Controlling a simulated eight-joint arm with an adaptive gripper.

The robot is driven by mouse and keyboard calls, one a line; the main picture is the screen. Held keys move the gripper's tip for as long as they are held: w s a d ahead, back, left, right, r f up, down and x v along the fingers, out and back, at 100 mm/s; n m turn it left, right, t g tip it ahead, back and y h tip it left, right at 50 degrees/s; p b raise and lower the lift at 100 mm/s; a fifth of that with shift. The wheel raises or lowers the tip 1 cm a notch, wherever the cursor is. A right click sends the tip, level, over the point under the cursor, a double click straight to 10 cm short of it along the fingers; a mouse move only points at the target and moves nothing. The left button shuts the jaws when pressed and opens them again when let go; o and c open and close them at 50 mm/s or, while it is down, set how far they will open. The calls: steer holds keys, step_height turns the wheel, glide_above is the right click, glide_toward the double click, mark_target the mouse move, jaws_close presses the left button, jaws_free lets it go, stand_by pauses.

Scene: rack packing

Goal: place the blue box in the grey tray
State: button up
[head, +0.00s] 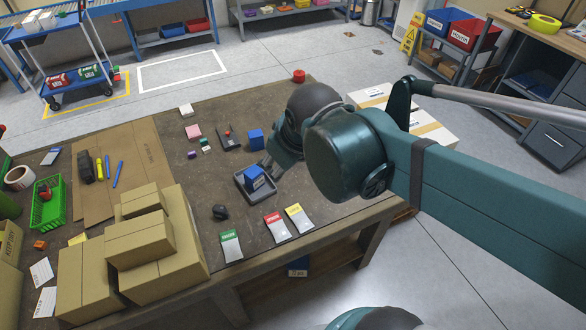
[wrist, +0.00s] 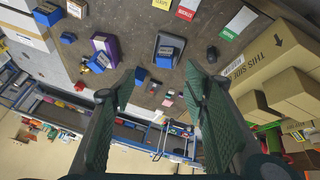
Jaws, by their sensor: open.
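The grey tray (head: 242,186) stands on the brown table in the head view, and it also shows in the wrist view (wrist: 181,45). A blue box (head: 254,178) with a pale label sits inside the tray; in the wrist view it is the blue box (wrist: 166,56) within the tray's rim. A second blue box (head: 256,136) stands on the table behind the tray, apart from it. My gripper (head: 270,161) is above the table close to the tray, partly hidden by my arm. In the wrist view my gripper (wrist: 162,76) has its fingers wide apart with nothing between them.
Cardboard boxes (head: 150,245) are stacked at the table's front left. Green, red and yellow labelled packets (head: 275,226) lie in front of the tray. A black round object (head: 220,212) is left of them. A purple bin (wrist: 103,46) shows in the wrist view.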

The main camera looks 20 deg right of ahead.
steer(key=shift+s+d+r+m+t, duration=0.15)
steer(key=shift+s+m+t, duration=0.15)
steer(key=shift+s+m, duration=0.75)
steer(key=shift+s+d+r+m+t, duration=0.1)
steer(key=shift+s+m+t, duration=0.2)
steer(key=shift+s+m, duration=0.75)
